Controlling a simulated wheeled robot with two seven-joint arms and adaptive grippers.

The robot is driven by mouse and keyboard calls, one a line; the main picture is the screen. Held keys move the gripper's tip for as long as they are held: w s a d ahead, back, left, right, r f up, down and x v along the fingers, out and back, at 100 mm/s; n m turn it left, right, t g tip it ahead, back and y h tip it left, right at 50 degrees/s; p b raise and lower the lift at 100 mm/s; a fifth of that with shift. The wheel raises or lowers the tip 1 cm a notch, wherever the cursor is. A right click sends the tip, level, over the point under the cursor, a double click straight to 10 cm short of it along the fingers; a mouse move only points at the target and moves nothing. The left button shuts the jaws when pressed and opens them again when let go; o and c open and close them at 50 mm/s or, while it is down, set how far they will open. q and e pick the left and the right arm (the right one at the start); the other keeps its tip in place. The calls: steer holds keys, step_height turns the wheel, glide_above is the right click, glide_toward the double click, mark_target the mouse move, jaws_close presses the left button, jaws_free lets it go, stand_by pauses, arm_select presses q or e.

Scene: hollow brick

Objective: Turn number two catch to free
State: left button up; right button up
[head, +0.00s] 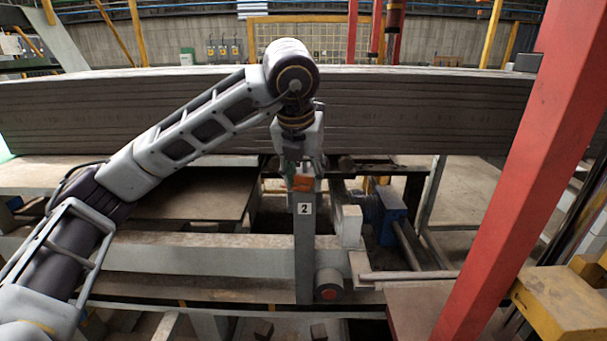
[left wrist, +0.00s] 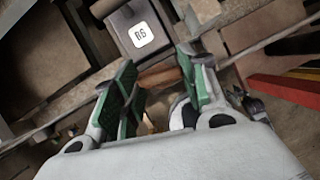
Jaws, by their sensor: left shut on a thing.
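The number two catch stands in the middle of the head view: a grey upright post (head: 305,250) with a white plate marked "2" (head: 305,209) and an orange top piece (head: 303,184). My left gripper (head: 303,172) reaches down from above, with its fingers at the orange piece. In the left wrist view, the green-padded fingers of my left gripper (left wrist: 156,76) stand either side of an orange-brown bar (left wrist: 160,73) and are shut on it. The finger contact is partly hidden in the head view. My right gripper is not in view.
A long grey stack of slabs (head: 420,110) spans the back, behind my left arm. A red slanted post (head: 510,190) and a yellow block (head: 560,300) stand at right. A blue part (head: 388,215) sits right of the catch. A dark block with a white label (left wrist: 141,34) shows in the left wrist view.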

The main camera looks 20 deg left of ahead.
arm_select(q)
steer(key=shift+d+n, duration=0.1)
steer(key=shift+n, duration=0.5)
steer(key=shift+n+y, duration=0.6)
steer(key=shift+n, duration=0.2)
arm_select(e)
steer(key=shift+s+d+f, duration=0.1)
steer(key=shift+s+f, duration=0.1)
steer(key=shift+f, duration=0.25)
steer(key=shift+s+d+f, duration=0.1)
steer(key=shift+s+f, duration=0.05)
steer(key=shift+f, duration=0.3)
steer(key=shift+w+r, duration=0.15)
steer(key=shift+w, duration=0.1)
arm_select(q)
steer(key=o, duration=1)
steer(key=shift+r, duration=0.1)
steer(key=shift+v, duration=5.85)
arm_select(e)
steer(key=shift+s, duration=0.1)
